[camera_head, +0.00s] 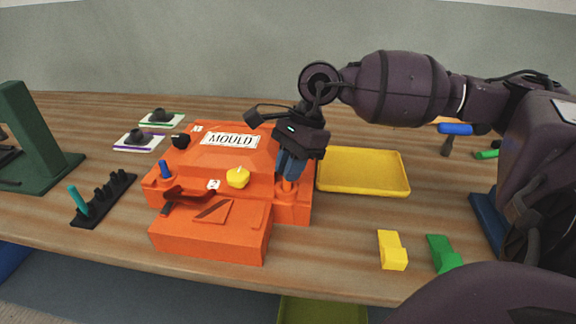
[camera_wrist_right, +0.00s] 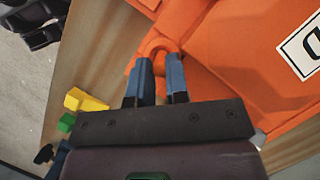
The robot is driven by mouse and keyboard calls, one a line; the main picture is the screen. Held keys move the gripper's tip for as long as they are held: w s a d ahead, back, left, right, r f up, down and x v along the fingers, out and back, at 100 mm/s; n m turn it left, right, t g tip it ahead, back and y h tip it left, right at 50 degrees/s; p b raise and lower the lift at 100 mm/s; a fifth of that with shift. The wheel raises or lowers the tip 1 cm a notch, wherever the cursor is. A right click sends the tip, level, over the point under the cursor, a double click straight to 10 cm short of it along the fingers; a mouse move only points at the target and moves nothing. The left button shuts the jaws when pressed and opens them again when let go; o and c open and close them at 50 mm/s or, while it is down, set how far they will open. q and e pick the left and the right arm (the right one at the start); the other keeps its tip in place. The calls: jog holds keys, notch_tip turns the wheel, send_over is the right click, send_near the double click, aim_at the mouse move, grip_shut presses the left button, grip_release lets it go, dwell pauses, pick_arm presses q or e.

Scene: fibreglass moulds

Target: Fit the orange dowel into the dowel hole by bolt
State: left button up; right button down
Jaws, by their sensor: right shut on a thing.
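The orange mould (camera_head: 225,160), with a white MOULD label (camera_head: 230,140), sits mid-table. My right gripper (camera_head: 288,178) points down over the mould's right front corner. Its blue fingers are shut on the orange dowel (camera_head: 287,186), which is mostly hidden between them. Below it is an orange round boss on that corner; I cannot tell how far the dowel is in a hole. In the right wrist view the fingers (camera_wrist_right: 160,75) stand either side of orange material of the same colour as the mould. My left gripper is not in view.
A blue peg (camera_head: 165,170), a yellow knob (camera_head: 238,177) and a dark red handle (camera_head: 188,194) are on the mould. A yellow tray (camera_head: 362,190) stands close on the right. Yellow (camera_head: 392,250) and green (camera_head: 443,253) blocks lie front right. A black rack (camera_head: 105,198) is left.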

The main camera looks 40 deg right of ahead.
jog(key=shift+r, duration=0.15)
jog(key=shift+f, duration=0.2)
jog(key=c, duration=1.1)
grip_release()
jog(key=shift+d+r, duration=0.1)
jog(key=shift+r, duration=0.4)
jog(key=p+v, duration=0.2)
jog(key=v, duration=0.9)
jog(key=shift+r, duration=0.2)
